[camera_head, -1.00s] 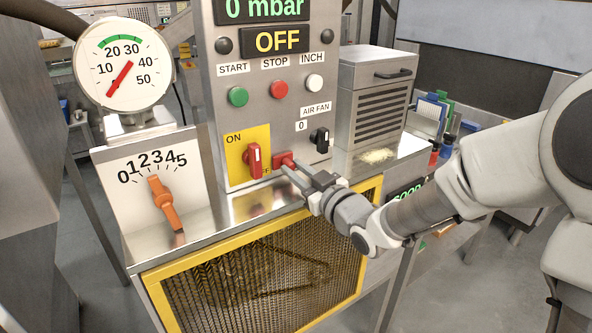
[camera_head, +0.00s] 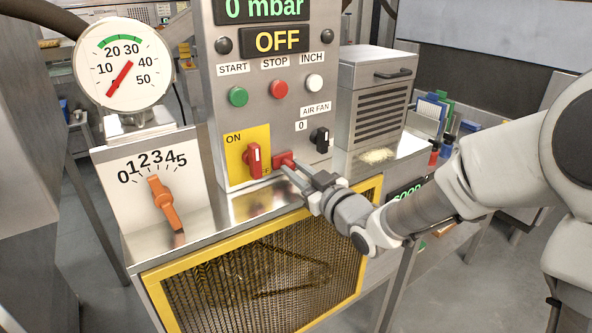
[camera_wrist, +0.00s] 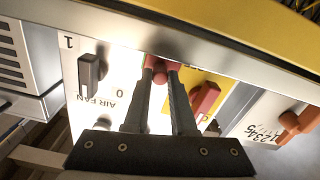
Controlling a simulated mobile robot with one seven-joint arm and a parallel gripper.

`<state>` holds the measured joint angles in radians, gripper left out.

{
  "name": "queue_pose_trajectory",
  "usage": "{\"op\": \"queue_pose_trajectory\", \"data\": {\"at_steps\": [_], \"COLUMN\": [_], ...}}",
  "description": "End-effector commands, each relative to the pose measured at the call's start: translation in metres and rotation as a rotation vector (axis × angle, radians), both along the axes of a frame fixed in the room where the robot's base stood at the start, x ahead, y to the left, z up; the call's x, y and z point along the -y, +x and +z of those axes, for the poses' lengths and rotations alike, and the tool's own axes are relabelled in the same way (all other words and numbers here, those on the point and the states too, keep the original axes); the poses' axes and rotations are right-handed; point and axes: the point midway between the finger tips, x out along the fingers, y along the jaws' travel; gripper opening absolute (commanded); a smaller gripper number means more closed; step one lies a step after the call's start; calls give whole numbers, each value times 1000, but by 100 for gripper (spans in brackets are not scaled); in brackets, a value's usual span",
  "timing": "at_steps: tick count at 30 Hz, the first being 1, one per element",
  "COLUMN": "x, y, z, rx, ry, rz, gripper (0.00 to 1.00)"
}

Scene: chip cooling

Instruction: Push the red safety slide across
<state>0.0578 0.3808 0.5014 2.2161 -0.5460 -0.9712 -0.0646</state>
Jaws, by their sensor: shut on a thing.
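The red safety slide (camera_head: 284,160) sits low on the grey control panel, just right of the yellow ON/OFF plate. My gripper (camera_head: 288,166) reaches it from the lower right and is shut on it. In the wrist view the two fingers of my gripper (camera_wrist: 161,75) close around the red slide (camera_wrist: 160,66), and its ends show between and beside the fingertips. The fingers hide part of the slide and its track. The red rotary switch (camera_head: 254,160) on the yellow plate stands upright, close to the left of the slide.
The black air fan knob (camera_head: 320,139) is right of my gripper. An orange lever (camera_head: 165,205) stands at the left by a 0 to 5 scale. A steel ledge and yellow mesh guard (camera_head: 262,285) lie below. The display reads OFF and 0 mbar.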

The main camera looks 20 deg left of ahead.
Motion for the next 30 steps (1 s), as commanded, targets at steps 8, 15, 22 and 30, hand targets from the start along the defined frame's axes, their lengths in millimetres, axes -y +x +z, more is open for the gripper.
{"op": "queue_pose_trajectory", "data": {"at_steps": [8,15,22,30], "x": [0,-10,-24,-26], "y": [0,-10,-28,-30], "z": [1,-2,0,1], "rx": [1,5,5,2], "ry": [1,0,1,1], "rz": [0,4,3,6], "gripper": [0,0,0,0]}}
